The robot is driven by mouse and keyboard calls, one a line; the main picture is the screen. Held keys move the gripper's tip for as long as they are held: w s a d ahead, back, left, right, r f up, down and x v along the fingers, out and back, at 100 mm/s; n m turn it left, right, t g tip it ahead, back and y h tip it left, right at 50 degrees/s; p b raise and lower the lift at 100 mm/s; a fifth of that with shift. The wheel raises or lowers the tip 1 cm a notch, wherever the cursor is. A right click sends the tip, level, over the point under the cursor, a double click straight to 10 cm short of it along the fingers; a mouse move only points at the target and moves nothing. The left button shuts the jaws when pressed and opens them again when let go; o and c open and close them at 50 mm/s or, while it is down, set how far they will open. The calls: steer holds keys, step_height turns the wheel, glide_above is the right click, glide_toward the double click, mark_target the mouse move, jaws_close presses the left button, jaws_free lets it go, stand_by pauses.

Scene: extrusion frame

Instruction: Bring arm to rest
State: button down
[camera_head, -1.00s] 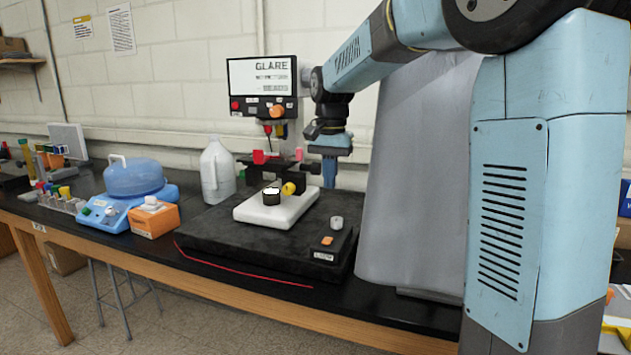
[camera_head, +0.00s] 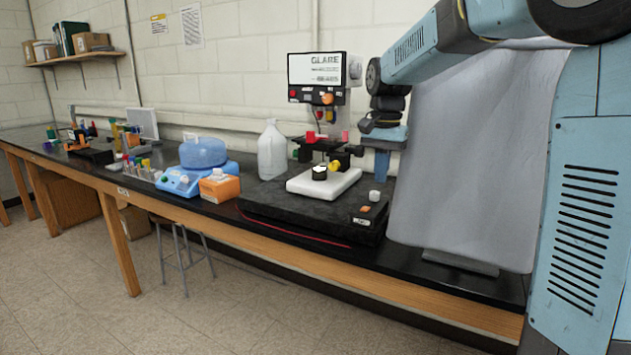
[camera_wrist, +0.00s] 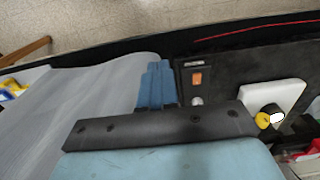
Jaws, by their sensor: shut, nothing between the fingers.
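My arm reaches in from the upper right of the head view, bent at the elbow, with its wrist hanging down. My gripper (camera_head: 381,163) points downward beside the grey sheet and to the right of the black machine. Its blue fingers are together and hold nothing. In the wrist view the shut fingers (camera_wrist: 157,84) stand over the bench between the grey sheet and the machine's dark base. The fingertips' exact height above the bench cannot be told.
A machine with a black base (camera_head: 300,212), white plate (camera_head: 323,184) and screen (camera_head: 314,69) stands left of my gripper. A grey sheet (camera_head: 465,160) hangs close on its right. A clear jug (camera_head: 272,152) and blue device (camera_head: 187,183) are farther left. Floor in front is open.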

steer(key=s+d+f+n+t, duration=0.1)
steer(key=s+d+n+t, duration=0.1)
steer(key=s, duration=1.1)
steer(key=s+d+f+n+t, duration=0.1)
steer(key=s+d+n+t, duration=0.2)
steer(key=s, duration=1)
steer(key=d+n, duration=0.1)
steer(key=d, duration=0.2)
steer(key=shift+s+f+t, duration=0.25)
steer(key=shift+s+t, duration=0.05)
steer(key=shift+s, duration=0.1)
